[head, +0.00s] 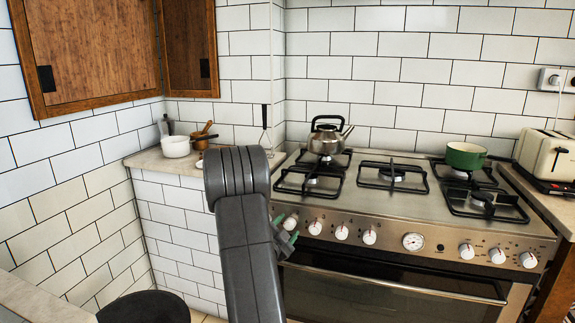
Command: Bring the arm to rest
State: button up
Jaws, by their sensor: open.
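My arm rises from the bottom of the head view, a dark grey link bent over at the top, in front of the stove's left side. My gripper (287,234) shows only in part, as greenish fingers sticking out to the right from behind the arm, near the leftmost stove knobs. The fingers look apart, with nothing seen between them. The rest of the gripper is hidden behind the arm link.
The stove (400,225) holds a kettle (328,138) and a green pot (465,156). A toaster (547,156) stands at right. A white pot (177,146) and a mortar (201,138) stand on the left counter. A dark round seat (142,307) is at lower left.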

jog(key=shift+r+m, duration=0.1)
jog(key=shift+m, duration=0.7)
jog(key=v, duration=0.4)
jog(key=shift+s+a, duration=0.1)
jog(key=shift+s, duration=0.3)
